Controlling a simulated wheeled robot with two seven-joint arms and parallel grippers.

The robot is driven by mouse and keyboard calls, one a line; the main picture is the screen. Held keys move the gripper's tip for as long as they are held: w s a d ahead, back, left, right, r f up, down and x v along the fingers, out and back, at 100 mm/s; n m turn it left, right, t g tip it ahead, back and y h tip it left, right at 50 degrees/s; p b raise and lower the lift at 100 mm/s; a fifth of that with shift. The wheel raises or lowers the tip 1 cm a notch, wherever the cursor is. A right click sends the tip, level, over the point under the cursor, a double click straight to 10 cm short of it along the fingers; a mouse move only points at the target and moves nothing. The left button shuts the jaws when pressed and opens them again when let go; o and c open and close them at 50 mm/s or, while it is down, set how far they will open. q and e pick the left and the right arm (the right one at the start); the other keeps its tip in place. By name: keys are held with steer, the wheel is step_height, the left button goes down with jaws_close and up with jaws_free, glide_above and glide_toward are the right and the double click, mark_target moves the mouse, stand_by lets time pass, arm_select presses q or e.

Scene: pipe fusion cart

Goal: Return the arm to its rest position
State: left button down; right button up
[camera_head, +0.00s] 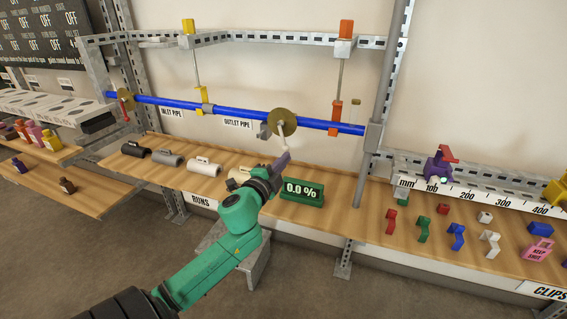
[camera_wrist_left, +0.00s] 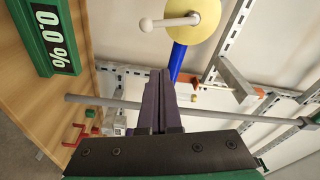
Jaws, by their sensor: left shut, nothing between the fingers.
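My left arm is green and reaches in from the bottom left of the head view. Its gripper (camera_head: 284,157) is in front of the blue pipe (camera_head: 315,123), just below the brass disc (camera_head: 282,122) with its pale handle. In the left wrist view the two dark fingers (camera_wrist_left: 160,78) are together with nothing between them. There the disc (camera_wrist_left: 197,18) and its handle (camera_wrist_left: 170,22) are beyond the fingertips, and I cannot tell how close. My right gripper is not in view.
A green display (camera_head: 303,191) reading 0.0 % stands right of the gripper on the wooden shelf (camera_head: 335,210). Several cylinders (camera_head: 203,167) lie left on it. A metal post (camera_head: 378,110) rises to the right. Coloured clips (camera_head: 457,236) and a ruler (camera_head: 485,197) are further right.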

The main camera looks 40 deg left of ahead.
arm_select(q)
steer(key=shift+s+d, duration=0.2)
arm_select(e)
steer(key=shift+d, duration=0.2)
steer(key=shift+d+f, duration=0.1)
